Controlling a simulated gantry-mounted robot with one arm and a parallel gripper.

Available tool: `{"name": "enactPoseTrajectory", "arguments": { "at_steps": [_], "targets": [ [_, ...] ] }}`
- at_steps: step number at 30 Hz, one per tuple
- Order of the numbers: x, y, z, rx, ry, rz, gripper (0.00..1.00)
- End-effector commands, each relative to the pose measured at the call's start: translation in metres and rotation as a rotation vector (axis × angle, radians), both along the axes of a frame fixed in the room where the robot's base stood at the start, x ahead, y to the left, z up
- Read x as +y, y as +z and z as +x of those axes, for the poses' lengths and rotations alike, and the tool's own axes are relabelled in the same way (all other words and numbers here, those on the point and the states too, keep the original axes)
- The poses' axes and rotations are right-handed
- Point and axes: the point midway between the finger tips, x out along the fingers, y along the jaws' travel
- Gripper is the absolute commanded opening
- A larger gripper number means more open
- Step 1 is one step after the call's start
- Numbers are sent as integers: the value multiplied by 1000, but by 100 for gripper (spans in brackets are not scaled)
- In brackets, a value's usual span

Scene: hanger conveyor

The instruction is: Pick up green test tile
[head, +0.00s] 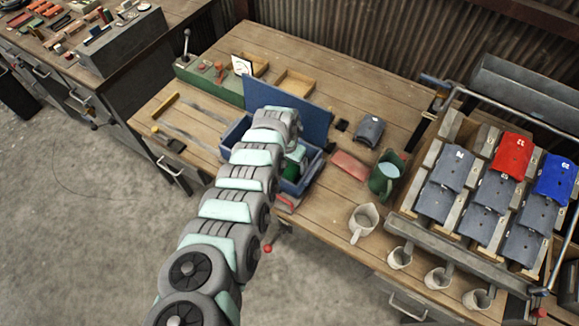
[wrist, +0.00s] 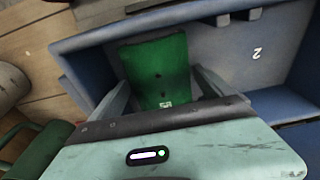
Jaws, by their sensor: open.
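The green test tile (wrist: 156,66) is in a blue bin (wrist: 88,43), seen in the wrist view with a small pale mark near its lower edge. My gripper (wrist: 160,80) is open, with one finger on each side of the tile. I cannot tell whether the fingers touch it. The gripper body hides the tile's near end. In the head view a bit of green (head: 291,168) shows inside the blue bin (head: 313,172), and my arm covers much of it. The bin's inner wall carries a white "2".
A blue panel (head: 302,112) stands behind the bin. A rack (head: 392,217) holds several grey-blue, red and blue tiles. Several pale mugs stand in front.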

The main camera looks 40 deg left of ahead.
Motion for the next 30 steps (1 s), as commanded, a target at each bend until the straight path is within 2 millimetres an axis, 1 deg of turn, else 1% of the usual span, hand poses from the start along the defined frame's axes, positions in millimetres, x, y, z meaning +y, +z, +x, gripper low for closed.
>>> {"name": "enactPoseTrajectory", "arguments": {
  "at_steps": [2, 9, 30],
  "targets": [
    [1, -5, 0, 0, 0, 1, 91],
    [1, -4, 0, -1, 0, 1, 91],
    [1, -4, 0, -1, 0, 0, 34]
  ]
}}
